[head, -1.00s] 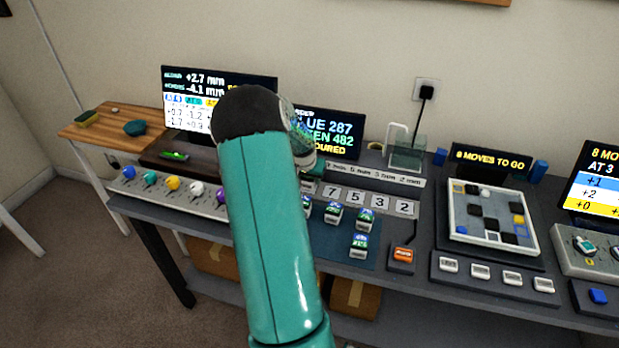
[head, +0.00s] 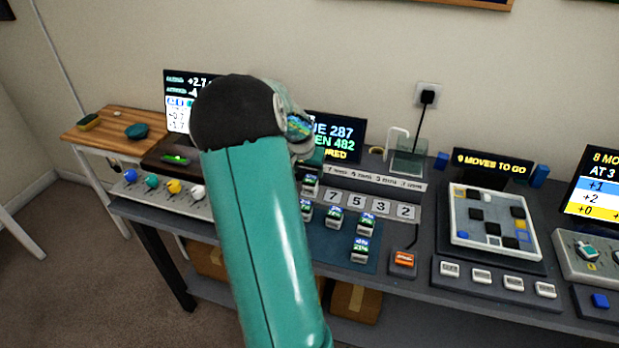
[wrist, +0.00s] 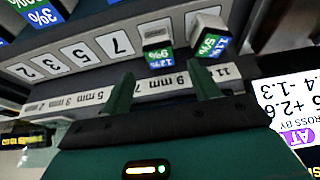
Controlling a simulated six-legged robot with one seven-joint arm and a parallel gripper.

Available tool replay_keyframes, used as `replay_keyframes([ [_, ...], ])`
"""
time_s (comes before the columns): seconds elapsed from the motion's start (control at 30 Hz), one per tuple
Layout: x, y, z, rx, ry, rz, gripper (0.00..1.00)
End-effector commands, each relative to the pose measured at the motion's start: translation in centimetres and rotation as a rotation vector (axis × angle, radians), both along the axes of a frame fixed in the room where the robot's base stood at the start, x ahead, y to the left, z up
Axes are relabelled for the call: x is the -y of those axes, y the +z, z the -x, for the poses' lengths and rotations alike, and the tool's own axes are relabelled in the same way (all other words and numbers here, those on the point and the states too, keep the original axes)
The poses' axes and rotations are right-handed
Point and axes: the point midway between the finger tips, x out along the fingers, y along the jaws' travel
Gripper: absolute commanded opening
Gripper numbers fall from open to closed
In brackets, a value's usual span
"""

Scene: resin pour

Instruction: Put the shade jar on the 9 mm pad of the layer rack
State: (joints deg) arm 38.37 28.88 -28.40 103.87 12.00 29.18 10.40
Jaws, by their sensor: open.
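The layer rack has a label strip (head: 375,177) and a row of number tiles (head: 357,203). In the wrist view the strip (wrist: 165,82) reads 5 mm, 7 mm, 9 mm and 11, upside down. A jar (wrist: 158,55) with green and blue percent labels stands beyond the 9 mm label, beside the 7 tile. Another similar jar (wrist: 207,40) stands to its right. Which one is the shade jar I cannot tell. My gripper (wrist: 162,88) is open and empty, its fingers over the strip, short of the jars. In the head view my arm hides the fingers.
Several similar jars (head: 334,217) stand on the blue mat (head: 325,240) in front of the rack. An orange button (head: 403,259) is to their right. A tile puzzle board (head: 491,222) stands further right. Screens (head: 336,137) and a glass container (head: 408,158) are behind.

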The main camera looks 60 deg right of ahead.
Motion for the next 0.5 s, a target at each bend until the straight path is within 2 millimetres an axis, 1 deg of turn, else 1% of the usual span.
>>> replay_keyframes([
  [0.03,-0.4,1.0,0.0,0.003,0.001,0.002,0.61],
  [0.1,-0.8,2.0,0.0,0.002,0.002,0.002,0.61],
  [0.2,-1.2,2.9,0.1,0.001,0.0,0.001,0.61],
  [0.3,-1.4,3.3,0.2,0.0,0.0,0.0,0.61],
  [0.5,-1.4,3.3,0.2,0.0,0.0,-0.001,0.61],
])
